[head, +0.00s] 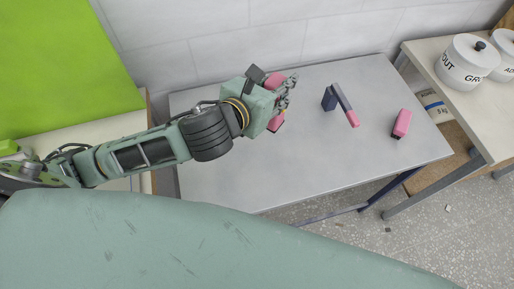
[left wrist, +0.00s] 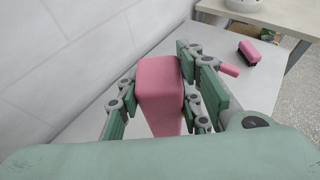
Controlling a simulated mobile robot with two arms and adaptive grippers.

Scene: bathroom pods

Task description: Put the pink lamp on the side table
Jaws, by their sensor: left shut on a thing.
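My left gripper (head: 284,98) is shut on a pink, block-shaped thing (left wrist: 158,82), which seems to be the pink lamp. In the left wrist view it sits between the fingers, with a flat top and tapering sides. In the head view only pink parts (head: 274,80) of it show around the gripper; the rest is hidden. It is over the back middle of the grey table (head: 250,180); I cannot tell whether it touches the top. The grey table may be the side table. My right gripper is not in view.
A dark thing with a pink-tipped arm (head: 342,100) and a pink block with a dark side (head: 401,123) lie right of my gripper. A pale table (head: 428,72) with white canisters (head: 466,62) stands at right. A tiled wall (head: 200,50) runs behind. The grey table's front is clear.

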